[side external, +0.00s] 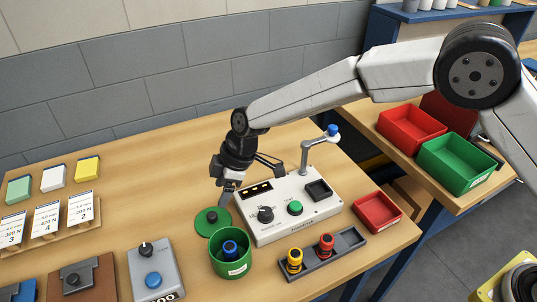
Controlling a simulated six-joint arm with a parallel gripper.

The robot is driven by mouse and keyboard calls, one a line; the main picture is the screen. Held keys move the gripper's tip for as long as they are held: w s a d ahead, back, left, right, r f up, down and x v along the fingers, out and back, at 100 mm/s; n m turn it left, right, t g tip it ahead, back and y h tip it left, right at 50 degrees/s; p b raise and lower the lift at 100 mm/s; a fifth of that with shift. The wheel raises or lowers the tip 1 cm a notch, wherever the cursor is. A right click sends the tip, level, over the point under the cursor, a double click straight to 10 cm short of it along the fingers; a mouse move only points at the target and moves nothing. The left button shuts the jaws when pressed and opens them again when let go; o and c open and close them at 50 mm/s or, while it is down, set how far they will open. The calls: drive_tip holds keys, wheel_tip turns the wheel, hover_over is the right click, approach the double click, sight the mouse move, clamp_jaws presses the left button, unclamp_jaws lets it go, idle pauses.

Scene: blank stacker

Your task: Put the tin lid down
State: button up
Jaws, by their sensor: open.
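The tin lid (203,230) is a flat green disc with a dark knob in the middle, lying flat on the wooden table. The green tin (232,268) stands upright and open just in front of it, with a blue-topped piece (230,248) inside. My gripper (223,203) points down at the back right of the lid, close to its knob. It is open. The fingertips are small here, and I cannot tell whether they touch the lid.
A white control box (290,222) with a crank stands close to the right of my gripper. A grey tray (322,259) with yellow and red pieces and a red bin (377,213) are farther right. A grey button box (155,268) is at the front left. The table behind the lid is clear.

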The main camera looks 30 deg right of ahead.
drive_tip(key=shift+v, duration=2)
drive_tip(key=shift+d, duration=0.15)
drive_tip(key=s+d+r+m+t+h, duration=0.15)
drive_tip(key=d+m, duration=0.25)
drive_tip(key=d, duration=0.5)
drive_tip(key=s+d+m+h, duration=0.1)
drive_tip(key=s+d+m, duration=0.2)
drive_tip(key=d, duration=0.7)
drive_tip(key=s+d+f+m+h, duration=0.1)
drive_tip(key=s+d+m, duration=0.7)
drive_tip(key=s+d, duration=0.7)
drive_tip(key=shift+f+h, duration=0.25)
drive_tip(key=shift+h, duration=0.1)
